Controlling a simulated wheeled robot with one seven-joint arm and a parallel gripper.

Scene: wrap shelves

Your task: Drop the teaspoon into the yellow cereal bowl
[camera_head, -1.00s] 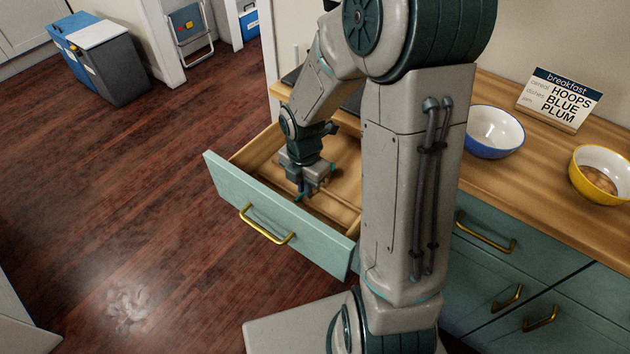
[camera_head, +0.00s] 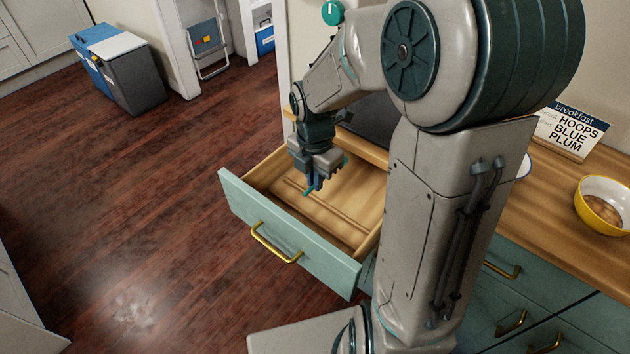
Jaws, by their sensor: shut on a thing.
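The yellow cereal bowl (camera_head: 590,199) stands on the wooden counter at the right edge, with something brown inside it. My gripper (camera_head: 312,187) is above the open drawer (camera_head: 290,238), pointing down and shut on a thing. What it holds is too small and hidden to make out; no teaspoon shows clearly in this view. The drawer's wooden inside with its dividers is partly visible below my gripper.
A blue-rimmed bowl (camera_head: 524,167) is mostly hidden behind my arm. A breakfast sign (camera_head: 570,132) stands at the back of the counter (camera_head: 545,215). Bins (camera_head: 127,72) stand far left. The floor left of the drawer is clear.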

